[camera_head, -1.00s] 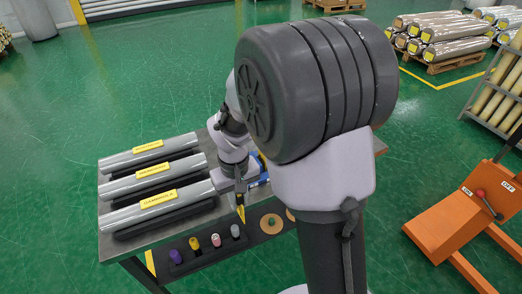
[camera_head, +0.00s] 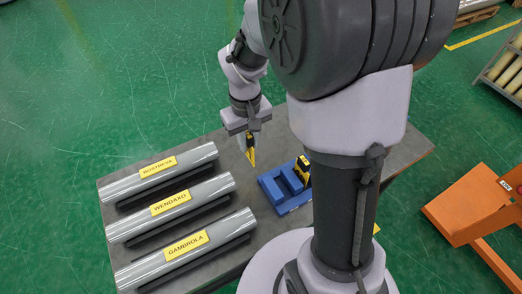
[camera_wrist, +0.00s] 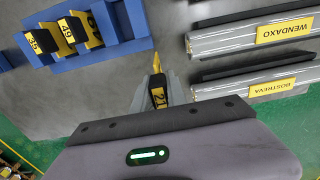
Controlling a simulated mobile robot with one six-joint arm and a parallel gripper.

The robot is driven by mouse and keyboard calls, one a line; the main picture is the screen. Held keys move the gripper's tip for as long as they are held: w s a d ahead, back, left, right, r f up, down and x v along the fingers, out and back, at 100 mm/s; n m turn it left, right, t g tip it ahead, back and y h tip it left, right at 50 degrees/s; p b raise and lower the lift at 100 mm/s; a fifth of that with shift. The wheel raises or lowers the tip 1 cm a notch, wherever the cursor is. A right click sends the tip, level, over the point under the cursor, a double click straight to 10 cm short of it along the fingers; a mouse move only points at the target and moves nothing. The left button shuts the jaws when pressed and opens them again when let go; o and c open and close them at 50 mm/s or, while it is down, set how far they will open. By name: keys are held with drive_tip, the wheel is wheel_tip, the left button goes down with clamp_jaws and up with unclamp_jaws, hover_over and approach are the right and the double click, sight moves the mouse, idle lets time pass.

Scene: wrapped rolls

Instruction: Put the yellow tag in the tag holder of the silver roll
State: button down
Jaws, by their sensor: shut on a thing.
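Three silver-grey rolls lie in black cradles on the table, each with a yellow name plate: BOSTREVA (camera_head: 195,157), WENDAXO (camera_head: 215,187) and GAMBROLA (camera_head: 230,227). I cannot tell which is the task's silver roll, and I see no clear tag holder. My gripper (camera_head: 249,147) is shut on a yellow-and-black tag (camera_wrist: 158,97), whose pointed yellow tip sticks out past the fingers. The number on it looks like 21. The gripper is to the right of the BOSTREVA roll's end and apart from it. The WENDAXO roll also shows in the wrist view (camera_wrist: 220,38).
A blue rack (camera_head: 274,190) stands right of the rolls. It holds other yellow-and-black tags, marked 35 (camera_wrist: 40,41) and 49 (camera_wrist: 68,30) in the wrist view. My arm covers part of the table (camera_head: 395,158). An orange pallet truck (camera_head: 470,205) stands at right.

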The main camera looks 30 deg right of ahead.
drive_tip(key=f+b, duration=0.1)
drive_tip(key=f, duration=0.1)
drive_tip(key=f+b, duration=0.1)
drive_tip(key=f, duration=0.2)
drive_tip(key=f+b, duration=0.1)
drive_tip(key=f, duration=0.2)
drive_tip(key=shift+s+f, duration=0.1)
drive_tip(key=shift+s, duration=0.15)
drive_tip(key=shift+f, duration=0.2)
drive_tip(key=c, duration=1.3)
unclamp_jaws()
drive_tip(key=shift+r, duration=0.1)
drive_tip(key=shift+c, duration=0.2)
